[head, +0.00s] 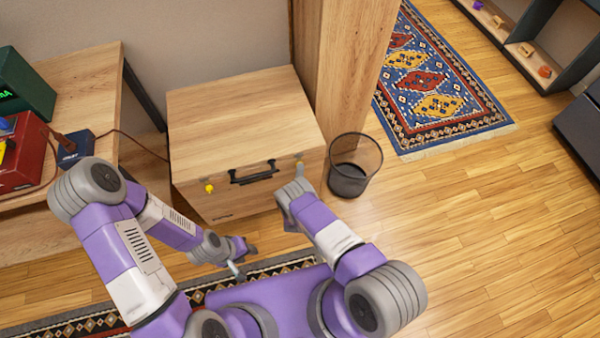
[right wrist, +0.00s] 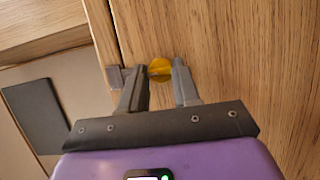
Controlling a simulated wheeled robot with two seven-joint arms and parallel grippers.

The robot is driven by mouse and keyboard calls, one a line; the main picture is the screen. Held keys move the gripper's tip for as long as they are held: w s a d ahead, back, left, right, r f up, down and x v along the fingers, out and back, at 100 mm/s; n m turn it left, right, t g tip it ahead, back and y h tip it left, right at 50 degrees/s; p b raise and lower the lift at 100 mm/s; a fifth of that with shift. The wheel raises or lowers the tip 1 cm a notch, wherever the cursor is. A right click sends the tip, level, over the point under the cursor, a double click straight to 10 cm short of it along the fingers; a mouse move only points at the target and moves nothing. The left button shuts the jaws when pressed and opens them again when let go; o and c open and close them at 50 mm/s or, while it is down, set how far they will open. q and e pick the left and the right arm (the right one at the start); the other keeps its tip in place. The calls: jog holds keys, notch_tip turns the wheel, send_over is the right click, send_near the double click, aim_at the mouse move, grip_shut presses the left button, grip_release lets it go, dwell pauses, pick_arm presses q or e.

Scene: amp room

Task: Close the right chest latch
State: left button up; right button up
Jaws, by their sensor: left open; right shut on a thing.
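The wooden chest (head: 245,110) stands against the wall with its lid down, and a dark handle (head: 254,173) is on its front. The left latch has a yellow knob (head: 209,188). The right latch's yellow knob (right wrist: 160,68) is between the fingertips of my right gripper (right wrist: 160,72), which is shut on it. A small grey bracket (right wrist: 116,77) is beside the knob, at the seam. In the head view my right gripper (head: 298,176) is at the chest's front right and covers most of that latch. My left gripper (head: 243,258) is open and empty, low in front of the chest.
A wire-mesh bin (head: 355,168) stands just right of the chest, close to my right gripper. A wooden post (head: 340,70) rises behind. A desk (head: 85,85) with a red box (head: 25,155) is at the left. The floor at the right is clear up to the patterned rug (head: 430,85).

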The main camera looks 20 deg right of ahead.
dwell(0.4)
jog(key=shift+d, duration=0.1)
jog(key=o, duration=1.1)
jog(key=shift+c, duration=0.2)
jog(key=p+v, duration=0.1)
jog(key=v, duration=0.6)
jog(key=shift+s+p, duration=0.3)
jog(key=shift+p, duration=0.05)
